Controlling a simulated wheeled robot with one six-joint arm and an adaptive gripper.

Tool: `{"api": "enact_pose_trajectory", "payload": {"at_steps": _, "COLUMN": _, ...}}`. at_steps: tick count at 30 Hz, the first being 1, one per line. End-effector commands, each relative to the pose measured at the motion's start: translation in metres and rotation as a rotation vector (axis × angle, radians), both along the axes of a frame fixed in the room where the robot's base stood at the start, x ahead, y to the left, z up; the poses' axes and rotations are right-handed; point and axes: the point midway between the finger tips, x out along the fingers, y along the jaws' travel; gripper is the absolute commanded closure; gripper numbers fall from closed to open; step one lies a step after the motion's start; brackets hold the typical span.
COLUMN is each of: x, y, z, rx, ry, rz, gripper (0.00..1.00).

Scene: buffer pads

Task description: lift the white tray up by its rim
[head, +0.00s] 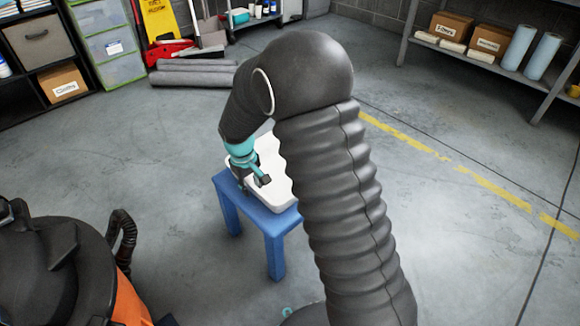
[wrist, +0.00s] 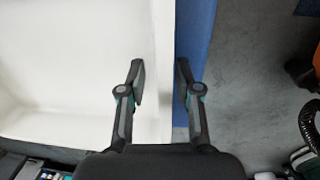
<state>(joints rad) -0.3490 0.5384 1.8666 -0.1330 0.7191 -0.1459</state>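The white tray (head: 274,160) lies on a blue stool (head: 274,250), partly hidden behind my arm in the head view. In the wrist view the tray (wrist: 70,65) fills the left side, its rim running up and down the middle. My gripper (wrist: 160,75) is open. Its left finger is over the inside of the tray and its right finger is over the blue strip outside the rim. The rim shows between the fingers, with a gap on both sides. Height over the rim is hard to tell. In the head view my gripper (head: 252,181) is at the tray's near left side.
A black and orange machine (head: 60,260) stands at the lower left. Grey rolls (head: 195,72) lie on the floor behind the stool. A shelf with boxes (head: 490,40) stands at the back right. The floor right of the stool is mostly clear.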

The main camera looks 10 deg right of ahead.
Motion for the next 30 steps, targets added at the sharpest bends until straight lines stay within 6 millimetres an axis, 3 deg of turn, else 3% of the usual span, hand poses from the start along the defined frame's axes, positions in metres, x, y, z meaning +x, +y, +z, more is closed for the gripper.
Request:
{"api": "enact_pose_trajectory", "payload": {"at_steps": 10, "x": 0.0004, "y": -0.0008, "z": -0.0082, "rx": 0.0, "ry": 0.0, "rz": 0.0, "gripper": 0.67}}
{"api": "enact_pose_trajectory", "payload": {"at_steps": 14, "x": 0.0004, "y": -0.0006, "z": -0.0081, "rx": 0.0, "ry": 0.0, "rz": 0.0, "gripper": 0.97}}
{"api": "enact_pose_trajectory", "payload": {"at_steps": 15, "x": 0.0004, "y": -0.0006, "z": -0.0081, "rx": 0.0, "ry": 0.0, "rz": 0.0, "gripper": 1.0}}
{"api": "enact_pose_trajectory", "payload": {"at_steps": 30, "x": 0.0011, "y": -0.0005, "z": -0.0036, "rx": 0.0, "ry": -0.002, "rz": 0.0, "gripper": 1.0}}
